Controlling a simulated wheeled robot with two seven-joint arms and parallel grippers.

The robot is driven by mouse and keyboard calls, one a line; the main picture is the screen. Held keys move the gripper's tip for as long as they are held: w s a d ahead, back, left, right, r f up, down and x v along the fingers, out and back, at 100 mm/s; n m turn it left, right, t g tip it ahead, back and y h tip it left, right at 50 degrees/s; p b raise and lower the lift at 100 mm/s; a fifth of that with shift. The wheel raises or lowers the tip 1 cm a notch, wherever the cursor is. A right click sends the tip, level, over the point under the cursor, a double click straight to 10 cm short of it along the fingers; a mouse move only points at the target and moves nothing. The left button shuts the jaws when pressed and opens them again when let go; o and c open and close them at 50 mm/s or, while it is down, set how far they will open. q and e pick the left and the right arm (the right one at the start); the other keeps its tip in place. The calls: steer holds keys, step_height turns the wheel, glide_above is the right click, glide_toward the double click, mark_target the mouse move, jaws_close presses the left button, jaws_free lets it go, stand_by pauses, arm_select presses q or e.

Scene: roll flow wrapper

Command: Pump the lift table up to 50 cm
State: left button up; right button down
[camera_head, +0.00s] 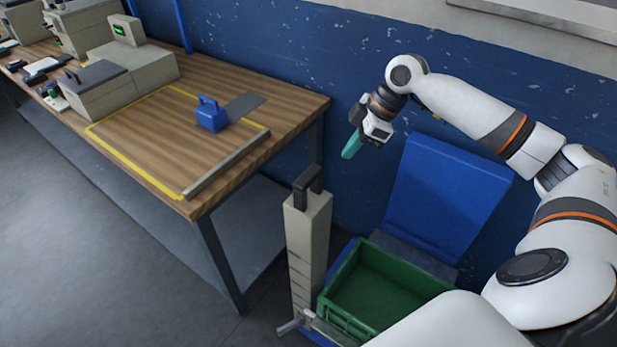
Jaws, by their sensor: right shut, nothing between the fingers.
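What looks like the lift table is at the lower middle right of the head view, mostly hidden. A grey upright post (309,240) with dark marks down its front stands at its left. The post has a black handle (307,188) on top and a small grey lever or pedal (291,326) near its foot. A green crate (362,255) sits beside the post, with a bit of blue surface under it. My right gripper (350,150) has teal fingers, is shut and empty, and hangs above and right of the post, apart from it. My left gripper is out of view. I cannot read the table's height.
A wooden workbench (225,165) stands at the left with a blue-handled tool (211,114), a grey bar (228,163) and grey machines (112,85). A blue panel (447,195) rises behind the crate against the blue wall. Grey floor is open at lower left.

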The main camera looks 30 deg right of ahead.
steer(key=v, duration=0.2)
steer(key=shift+d+r, duration=0.15)
steer(key=shift+r, duration=0.1)
stand_by(1.2)
steer(key=p, duration=1.5)
glide_toward(310, 174)
steer(key=shift+r, duration=0.25)
steer(key=shift+f, duration=0.1)
steer(key=b+x, duration=0.6)
steer(key=shift+f, duration=0.35)
